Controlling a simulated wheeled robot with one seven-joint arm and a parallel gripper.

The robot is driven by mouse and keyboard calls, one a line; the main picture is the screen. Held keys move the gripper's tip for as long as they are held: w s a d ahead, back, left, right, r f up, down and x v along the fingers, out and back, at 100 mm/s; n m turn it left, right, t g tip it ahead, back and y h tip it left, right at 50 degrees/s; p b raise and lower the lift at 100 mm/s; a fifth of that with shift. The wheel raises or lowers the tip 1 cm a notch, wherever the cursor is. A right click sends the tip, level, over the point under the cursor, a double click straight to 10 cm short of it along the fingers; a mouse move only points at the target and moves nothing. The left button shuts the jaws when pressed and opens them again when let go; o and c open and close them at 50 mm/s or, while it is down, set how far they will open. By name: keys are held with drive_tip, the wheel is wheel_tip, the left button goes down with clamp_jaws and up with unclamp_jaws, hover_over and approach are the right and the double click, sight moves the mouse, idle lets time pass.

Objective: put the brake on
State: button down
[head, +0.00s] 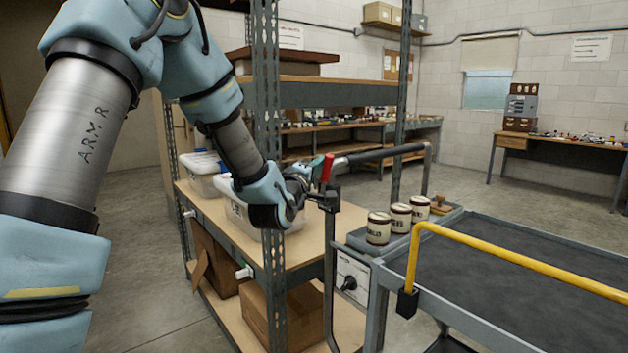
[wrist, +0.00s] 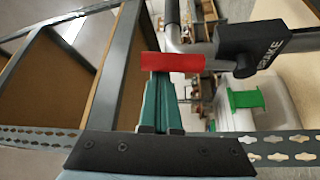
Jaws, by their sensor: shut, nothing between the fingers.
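The brake lever is a red piece (head: 327,168) beside the trolley's push handle (head: 375,153). It also shows in the wrist view as a red bar (wrist: 172,62), next to a black housing marked BRAKE (wrist: 250,48). My gripper (head: 313,173) is at the lever, on its left side in the head view. In the wrist view its green fingers (wrist: 160,95) are closed together with nothing between them, and their tips reach the red bar. Whether they touch it I cannot tell. The fingers hide part of the lever's surroundings.
The grey trolley (head: 520,255) has a yellow rail (head: 500,262), a dial panel (head: 352,280) and several striped tins (head: 401,217). A shelf rack upright (head: 268,120) stands close to my forearm. Shelves hold plastic tubs (head: 203,178) and cardboard boxes (head: 290,315). Open floor lies at left.

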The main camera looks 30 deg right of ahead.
sight(327, 177)
drive_tip(key=s+m+b, duration=0.1)
drive_tip(key=b, duration=0.2)
drive_tip(key=s+f+m+h+b, duration=0.1)
drive_tip(key=m+b, duration=0.1)
drive_tip(key=b, duration=0.1)
drive_tip(key=s+f+m+h+b, duration=0.1)
drive_tip(key=b, duration=0.2)
drive_tip(key=shift+s+d+f+m+b, duration=0.2)
drive_tip(key=shift+d+m+b, duration=0.1)
drive_tip(key=shift+d+m, duration=0.1)
drive_tip(key=m+h+b, duration=0.1)
drive_tip(key=b, duration=0.1)
drive_tip(key=s+m+g+h+b, duration=0.1)
drive_tip(key=m+b, duration=0.1)
drive_tip(key=b, duration=0.1)
drive_tip(key=s+f+m+h+b, duration=0.1)
drive_tip(key=m+b, duration=0.1)
drive_tip(key=shift+s+d+g+b, duration=0.1)
drive_tip(key=shift+d+g+b, duration=0.1)
drive_tip(key=shift+g+b, duration=0.15)
